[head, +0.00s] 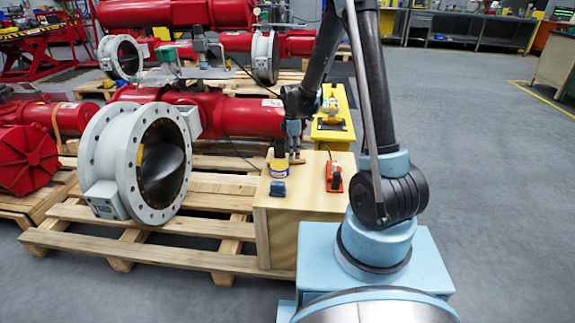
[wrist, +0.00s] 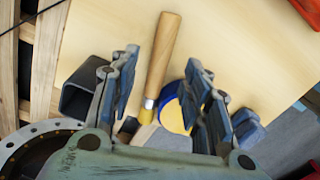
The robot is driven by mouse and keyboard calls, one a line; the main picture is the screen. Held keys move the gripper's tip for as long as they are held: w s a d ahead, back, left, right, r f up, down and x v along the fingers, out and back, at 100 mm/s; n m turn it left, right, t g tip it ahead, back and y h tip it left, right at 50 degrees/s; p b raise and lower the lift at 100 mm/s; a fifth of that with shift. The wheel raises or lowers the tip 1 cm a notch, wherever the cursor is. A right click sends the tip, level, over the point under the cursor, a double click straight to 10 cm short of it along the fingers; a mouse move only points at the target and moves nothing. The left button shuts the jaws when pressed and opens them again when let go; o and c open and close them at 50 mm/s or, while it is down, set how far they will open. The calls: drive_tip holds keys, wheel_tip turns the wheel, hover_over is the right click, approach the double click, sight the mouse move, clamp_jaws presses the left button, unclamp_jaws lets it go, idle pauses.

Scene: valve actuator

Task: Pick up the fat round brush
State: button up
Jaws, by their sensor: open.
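A brush with a plain wooden handle (wrist: 163,58) and a yellow collar lies on the pale wooden box top. In the wrist view its handle runs up between and beyond the fingers, and its lower end is partly hidden by my gripper. My gripper (wrist: 160,75) is open above it, one finger on each side, with nothing held. In the head view my gripper (head: 293,148) is over the far left part of the box, and the brush is hard to make out there.
The wooden box (head: 305,199) also bears a blue-and-yellow round tin (head: 279,168), a blue item (head: 278,188) and a red-and-black tool (head: 334,176). A dark square tube (wrist: 78,92) lies left of the fingers. A flanged valve (head: 135,160) stands on a pallet at left.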

drive_tip(key=shift+f, duration=2)
clamp_jaws()
